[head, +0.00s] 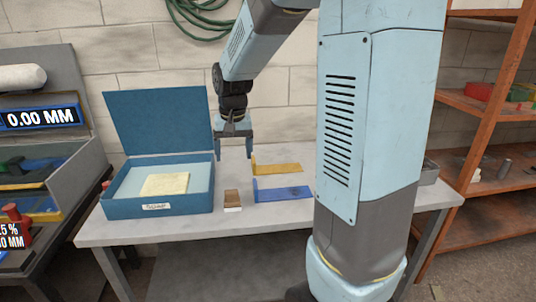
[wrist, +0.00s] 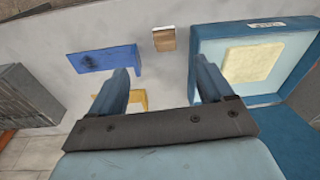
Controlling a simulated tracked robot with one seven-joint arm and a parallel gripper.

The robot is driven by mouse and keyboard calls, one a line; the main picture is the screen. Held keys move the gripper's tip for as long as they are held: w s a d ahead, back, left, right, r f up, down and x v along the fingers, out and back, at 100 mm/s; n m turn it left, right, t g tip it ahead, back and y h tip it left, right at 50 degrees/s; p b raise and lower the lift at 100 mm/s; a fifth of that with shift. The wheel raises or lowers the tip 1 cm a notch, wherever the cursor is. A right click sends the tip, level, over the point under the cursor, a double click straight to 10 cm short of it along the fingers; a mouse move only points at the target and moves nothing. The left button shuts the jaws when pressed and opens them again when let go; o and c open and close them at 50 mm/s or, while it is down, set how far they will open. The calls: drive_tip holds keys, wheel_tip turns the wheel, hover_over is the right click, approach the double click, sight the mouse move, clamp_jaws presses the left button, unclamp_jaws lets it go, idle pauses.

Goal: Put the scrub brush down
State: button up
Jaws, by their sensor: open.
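The scrub brush (head: 232,200), a small block with a brown top and a pale lower part, rests on the grey bench (head: 190,230) near its front edge. It stands just right of the blue box and left of the blue bracket. It also shows in the wrist view (wrist: 164,39), beyond my fingertips and apart from them. My gripper (head: 234,156) is open and empty, pointing down above the bench, behind the brush. In the wrist view its two fingers (wrist: 162,72) are spread with nothing between them.
An open blue box (head: 165,209) with its lid raised holds a pale yellow block (head: 165,184). A yellow bracket (head: 277,169) and a blue bracket (head: 283,194) lie to the right. An orange shelf (head: 480,140) stands at right, a tool cart (head: 70,150) at left.

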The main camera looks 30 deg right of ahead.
drive_tip(key=s+r+n+t, duration=0.1)
drive_tip(key=s+r, duration=0.4)
drive_tip(key=s, duration=0.6)
drive_tip(key=s+r+n+t, duration=0.1)
drive_tip(key=s+r+t, duration=0.2)
drive_tip(key=s, duration=0.8)
drive_tip(key=shift+s+d+r+n, duration=0.15)
drive_tip(key=shift+d+r+n, duration=0.3)
drive_tip(key=shift+r, duration=0.4)
drive_tip(key=shift+c, duration=0.3)
